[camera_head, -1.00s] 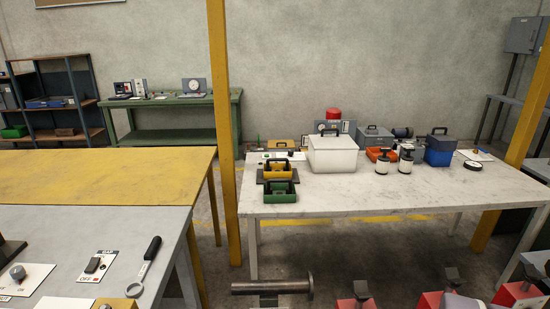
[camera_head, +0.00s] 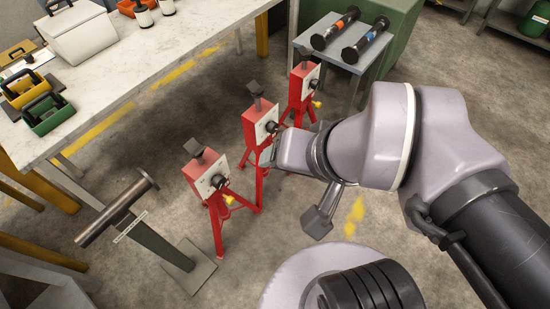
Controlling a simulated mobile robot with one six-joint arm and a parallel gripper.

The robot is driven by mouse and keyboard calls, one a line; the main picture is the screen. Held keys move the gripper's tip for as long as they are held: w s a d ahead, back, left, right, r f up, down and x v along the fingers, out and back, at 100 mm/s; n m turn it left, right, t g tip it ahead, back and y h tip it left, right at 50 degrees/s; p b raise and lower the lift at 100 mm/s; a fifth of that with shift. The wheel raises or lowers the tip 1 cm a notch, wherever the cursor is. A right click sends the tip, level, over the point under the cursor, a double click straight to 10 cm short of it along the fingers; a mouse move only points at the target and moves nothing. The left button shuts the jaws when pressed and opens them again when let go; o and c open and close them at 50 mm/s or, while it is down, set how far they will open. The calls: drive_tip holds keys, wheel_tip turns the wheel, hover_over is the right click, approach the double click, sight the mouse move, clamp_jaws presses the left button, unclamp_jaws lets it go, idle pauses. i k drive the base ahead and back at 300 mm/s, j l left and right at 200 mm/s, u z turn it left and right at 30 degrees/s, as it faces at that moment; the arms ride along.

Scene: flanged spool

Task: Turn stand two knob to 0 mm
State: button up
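Three red stands on tripod legs stand in a row: a near one (camera_head: 207,175), a middle one (camera_head: 259,122) and a far one (camera_head: 302,82). Each has a pale front plate with a dark knob. Which is stand two is not readable here; it may be the middle one. The middle stand's knob (camera_head: 271,127) faces right. My gripper (camera_head: 281,150) is beside the middle stand, just below and right of that knob. Its fingers are mostly hidden by my wrist, so contact and opening cannot be told.
A white-topped table (camera_head: 110,75) with boxes is at the upper left. A small grey table (camera_head: 366,67) at the back holds an orange-banded spool (camera_head: 335,30) and a blue-banded spool (camera_head: 366,39). Bare floor lies between.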

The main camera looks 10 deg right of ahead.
sight(272, 126)
drive_tip(key=i+l+u, duration=0.3)
drive_tip(key=i, duration=0.2)
drive_tip(key=i+l+u, duration=0.3)
drive_tip(key=i+l, duration=0.1)
drive_tip(key=i, duration=0.1)
